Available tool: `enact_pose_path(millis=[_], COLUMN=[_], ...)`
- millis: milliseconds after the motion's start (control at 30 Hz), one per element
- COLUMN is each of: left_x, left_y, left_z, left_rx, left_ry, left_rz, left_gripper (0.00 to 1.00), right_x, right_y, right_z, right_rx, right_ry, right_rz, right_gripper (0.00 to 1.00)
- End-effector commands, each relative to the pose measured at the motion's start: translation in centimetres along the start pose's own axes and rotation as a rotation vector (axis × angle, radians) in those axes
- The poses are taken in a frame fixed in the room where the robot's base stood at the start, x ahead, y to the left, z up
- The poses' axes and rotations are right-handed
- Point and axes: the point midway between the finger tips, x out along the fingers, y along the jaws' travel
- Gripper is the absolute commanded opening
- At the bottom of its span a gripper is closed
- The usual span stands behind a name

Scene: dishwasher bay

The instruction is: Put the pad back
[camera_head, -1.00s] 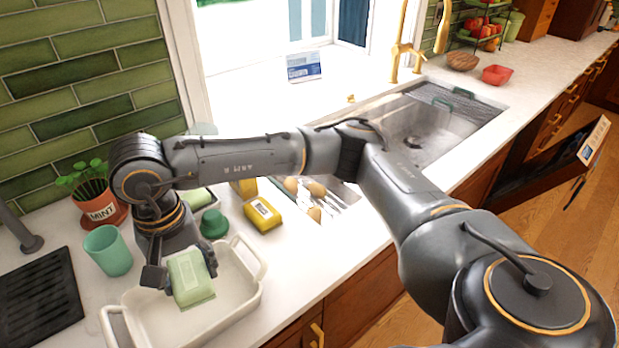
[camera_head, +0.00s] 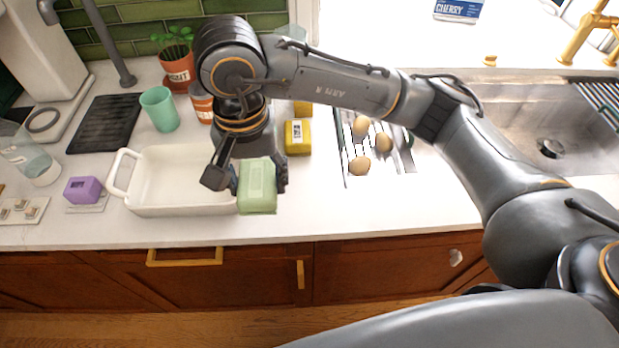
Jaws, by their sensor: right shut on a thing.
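My right gripper (camera_head: 247,178) is shut on a light green, block-shaped pad (camera_head: 257,190). It holds the pad at the right end of a white rectangular dish (camera_head: 160,211) on the counter, covering part of that end. I cannot tell exactly how high the pad is above the counter. The rest of the dish looks empty. My left gripper is not in view.
A purple block (camera_head: 82,190) on a small mat, a glass jar (camera_head: 30,155), a teal cup (camera_head: 159,109) and a black drying mat (camera_head: 106,123) are left of or behind the dish. A yellow block (camera_head: 297,137) stands behind the pad. The counter's front edge is near.

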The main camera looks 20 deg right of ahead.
Motion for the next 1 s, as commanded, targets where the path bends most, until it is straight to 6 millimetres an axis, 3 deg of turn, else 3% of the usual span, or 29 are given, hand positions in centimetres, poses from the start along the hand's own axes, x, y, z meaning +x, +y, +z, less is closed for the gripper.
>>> enact_pose_path(millis=[233,400,733,833,1000], left_x=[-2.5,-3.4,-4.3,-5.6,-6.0], left_y=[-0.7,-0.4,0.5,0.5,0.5], left_z=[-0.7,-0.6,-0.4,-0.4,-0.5], left_rx=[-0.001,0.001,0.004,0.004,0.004], left_ry=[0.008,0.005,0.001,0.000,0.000], left_rz=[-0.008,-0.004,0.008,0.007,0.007], left_gripper=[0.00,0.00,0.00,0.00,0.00], right_x=[2.5,5.8,8.6,10.0,11.5], right_y=[4.6,6.1,7.6,7.5,7.4], right_z=[-4.5,-6.2,-7.8,-7.6,-7.8], right_rx=[0.008,0.004,0.003,0.001,0.000], right_ry=[-0.004,-0.005,-0.002,-0.006,-0.001], right_rz=[0.007,0.004,0.004,0.004,0.001], right_gripper=[0.32,0.32,0.32,0.32,0.32])
